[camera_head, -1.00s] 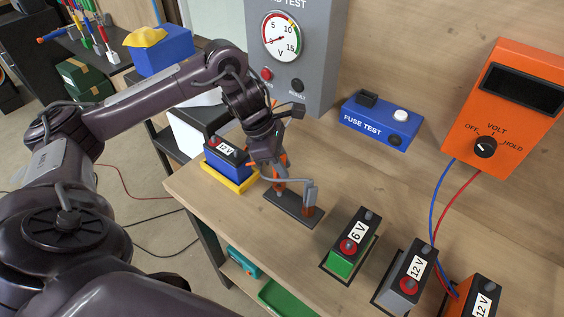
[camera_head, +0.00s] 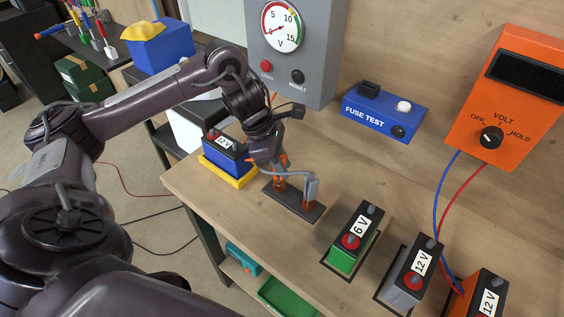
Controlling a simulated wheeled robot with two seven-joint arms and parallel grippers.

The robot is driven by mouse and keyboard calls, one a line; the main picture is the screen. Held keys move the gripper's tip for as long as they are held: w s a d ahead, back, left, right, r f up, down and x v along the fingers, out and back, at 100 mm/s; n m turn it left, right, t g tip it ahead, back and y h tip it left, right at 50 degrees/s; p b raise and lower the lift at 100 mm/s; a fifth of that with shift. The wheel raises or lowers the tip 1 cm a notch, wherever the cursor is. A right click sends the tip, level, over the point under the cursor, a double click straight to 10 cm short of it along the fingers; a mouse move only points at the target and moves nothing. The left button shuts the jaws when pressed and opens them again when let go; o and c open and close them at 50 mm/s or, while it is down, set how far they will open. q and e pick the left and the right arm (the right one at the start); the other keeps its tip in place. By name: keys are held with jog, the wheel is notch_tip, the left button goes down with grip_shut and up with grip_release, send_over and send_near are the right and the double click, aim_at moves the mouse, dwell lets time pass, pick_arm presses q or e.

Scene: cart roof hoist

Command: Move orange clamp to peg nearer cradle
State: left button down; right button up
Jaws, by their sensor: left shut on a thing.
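My left gripper (camera_head: 276,165) reaches down over a dark two-peg stand (camera_head: 296,204) on the wooden bench. It is shut on the orange clamp (camera_head: 281,183), which is partly hidden by the fingers. The clamp is above the stand's left end, on the side of the yellow cradle (camera_head: 236,178); I cannot tell whether it sits on the peg there. A grey bent piece with a cable (camera_head: 311,187) stands over the right end of the stand, with some orange below it. The cradle holds a blue 12 V battery (camera_head: 222,152). My right gripper is not in view.
A 6 V battery (camera_head: 362,225), a grey 12 V battery (camera_head: 408,275) and an orange 12 V battery (camera_head: 484,294) stand to the right. A blue fuse tester (camera_head: 380,115), a grey gauge panel (camera_head: 315,75) and an orange voltmeter (camera_head: 500,110) are behind.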

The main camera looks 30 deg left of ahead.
pick_arm(q)
jog(key=shift+f, duration=0.3)
jog(key=c, duration=1.2)
grip_release()
jog(key=p+v, duration=0.2)
jog(key=v, duration=0.6)
